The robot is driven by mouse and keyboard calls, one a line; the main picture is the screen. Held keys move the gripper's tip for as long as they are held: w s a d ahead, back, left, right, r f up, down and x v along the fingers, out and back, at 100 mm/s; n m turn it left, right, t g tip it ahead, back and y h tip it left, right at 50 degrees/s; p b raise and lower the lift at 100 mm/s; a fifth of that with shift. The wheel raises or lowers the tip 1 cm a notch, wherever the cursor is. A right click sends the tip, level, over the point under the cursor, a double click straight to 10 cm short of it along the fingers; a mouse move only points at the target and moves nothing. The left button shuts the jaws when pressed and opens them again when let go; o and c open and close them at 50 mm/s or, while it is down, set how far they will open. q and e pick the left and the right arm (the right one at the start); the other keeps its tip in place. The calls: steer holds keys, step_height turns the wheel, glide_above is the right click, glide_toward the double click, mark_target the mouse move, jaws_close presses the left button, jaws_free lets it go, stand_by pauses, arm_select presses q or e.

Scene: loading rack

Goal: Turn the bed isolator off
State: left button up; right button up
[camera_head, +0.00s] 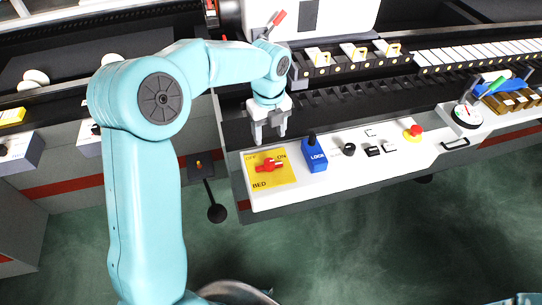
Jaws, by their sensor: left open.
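The bed isolator is a red rotary handle (269,165) on a yellow plate (285,180) at the left end of the white control panel. The plate reads OFF at its upper left, ON at its upper right and BED below. The handle lies roughly sideways; I cannot tell for sure which mark it points at. My left gripper (269,137) is open and empty, fingers pointing down, just above and behind the yellow plate, apart from the handle.
A blue LOCK block (314,155) with a black knob stands just right of the plate. Black and white switches and a red button (416,130) on yellow lie further right. A black ball-ended lever (216,212) hangs left of the panel. Green floor is clear in front.

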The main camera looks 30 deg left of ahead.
mark_target(269, 162)
arm_select(q)
steer(key=f, duration=1)
steer(key=shift+s+d+f, duration=0.1)
steer(key=shift+s+f, duration=0.15)
steer(key=shift+f, duration=0.15)
steer(key=shift+w+f, duration=0.25)
steer(key=shift+f, duration=0.1)
steer(key=shift+s+r, duration=0.15)
steer(key=c, duration=1)
